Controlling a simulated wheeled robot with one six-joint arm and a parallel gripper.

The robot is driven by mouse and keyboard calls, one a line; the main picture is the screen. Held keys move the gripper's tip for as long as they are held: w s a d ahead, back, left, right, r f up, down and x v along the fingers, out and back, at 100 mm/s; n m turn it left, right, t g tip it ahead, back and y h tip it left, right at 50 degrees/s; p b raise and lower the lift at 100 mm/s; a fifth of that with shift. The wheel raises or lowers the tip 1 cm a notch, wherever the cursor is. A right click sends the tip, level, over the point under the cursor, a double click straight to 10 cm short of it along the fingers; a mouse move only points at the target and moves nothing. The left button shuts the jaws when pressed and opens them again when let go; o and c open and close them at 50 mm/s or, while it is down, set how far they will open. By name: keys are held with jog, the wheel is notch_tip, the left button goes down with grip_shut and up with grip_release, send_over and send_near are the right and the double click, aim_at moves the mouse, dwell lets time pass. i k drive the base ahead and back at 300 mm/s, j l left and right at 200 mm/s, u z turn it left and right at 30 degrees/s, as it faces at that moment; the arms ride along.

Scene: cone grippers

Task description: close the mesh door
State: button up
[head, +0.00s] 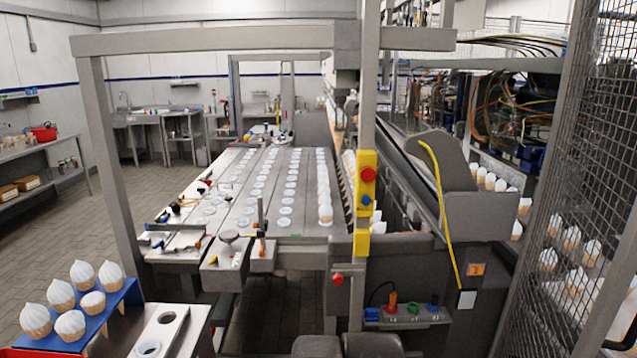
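The mesh door (590,150) stands along the right edge, a dark wire mesh in a grey metal frame. It is cut off by the picture's right and top edges. It appears swung open, with a wide gap between its frame and the grey post with yellow boxes (366,185). White-topped cones show through the mesh. My gripper is not recognisable in this view. Two dark rounded shapes at the bottom centre may be parts of my own arm, but I cannot tell.
A conveyor table with rows of cups (285,195) fills the middle. A blue cone rack (95,315) stands lower left. A control box (408,316) and a yellow cable (440,205) lie in the gap left of the door. Tiled floor is free at left.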

aim_at(618, 280)
jog(key=k+l, duration=0.2)
jog(key=l, duration=0.15)
jog(key=k+j+u, duration=0.1)
jog(key=k+l+z, duration=0.1)
jog(key=l, duration=0.3)
jog(key=k+l+z, duration=0.1)
jog(key=l, duration=0.3)
jog(key=k, duration=0.05)
